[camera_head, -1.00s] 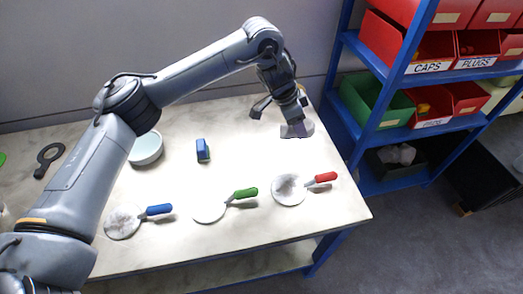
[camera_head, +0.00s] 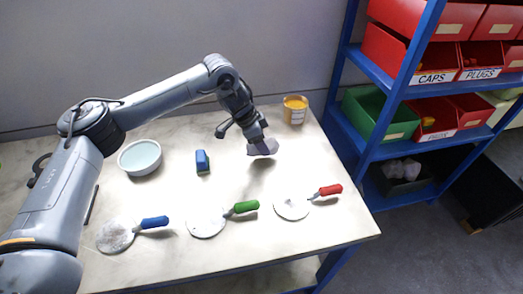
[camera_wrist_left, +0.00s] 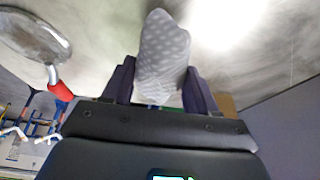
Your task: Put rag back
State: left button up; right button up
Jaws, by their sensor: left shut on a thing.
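My left gripper (camera_head: 257,132) is shut on a pale grey rag (camera_head: 263,148) with light dots, which hangs just above or on the bench behind the red-handled disc; I cannot tell if it touches. In the left wrist view the rag (camera_wrist_left: 163,55) sticks out between the two dark fingers. My right gripper is not in view.
Round plates with a red handle (camera_head: 328,190), green handle (camera_head: 245,207) and blue handle (camera_head: 154,222) lie along the bench front. A bowl (camera_head: 140,160), blue block (camera_head: 202,162) and yellow-orange tub (camera_head: 295,110) stand behind. A blue shelf (camera_head: 375,125) with bins stands right.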

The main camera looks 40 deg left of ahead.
pick_arm(q)
notch_tip(320, 180, down, 3)
jog(key=shift+f+b, duration=0.15)
jog(key=shift+b, duration=0.4)
jog(key=shift+f, duration=0.15)
jog(key=o, duration=1)
jog(key=p+v, duration=0.3)
jog(key=v, duration=0.9)
jog(key=shift+d, duration=0.1)
jog(key=shift+s+r, duration=0.1)
jog(key=shift+r, duration=0.1)
